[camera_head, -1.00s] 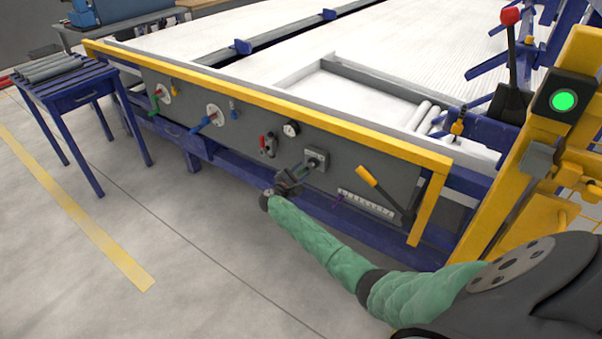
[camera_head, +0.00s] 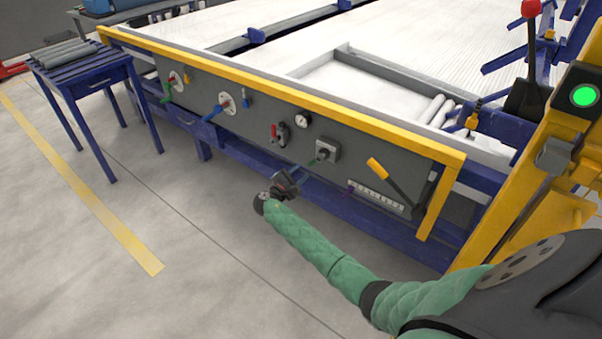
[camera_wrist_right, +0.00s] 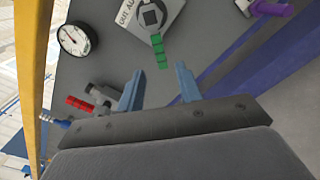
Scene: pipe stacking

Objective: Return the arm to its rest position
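My right arm reaches in from the lower right of the head view. Its gripper (camera_head: 303,174) is in front of the grey control panel (camera_head: 245,135), just below and left of a grey switch box (camera_head: 326,150) with a green handle (camera_head: 315,161). In the right wrist view the two blue fingers of the gripper (camera_wrist_right: 158,87) are spread apart with nothing between them. The green handle (camera_wrist_right: 160,52) lies beyond the fingertips, with a visible gap. My left gripper is not in view.
The panel also bears a gauge (camera_head: 302,119), a red-handled valve (camera_head: 280,132) and a yellow-handled lever (camera_head: 378,169). A yellow frame (camera_head: 515,220) stands on the right. A blue table (camera_head: 90,82) with pipes (camera_head: 67,52) stands at the left. The floor in front is clear.

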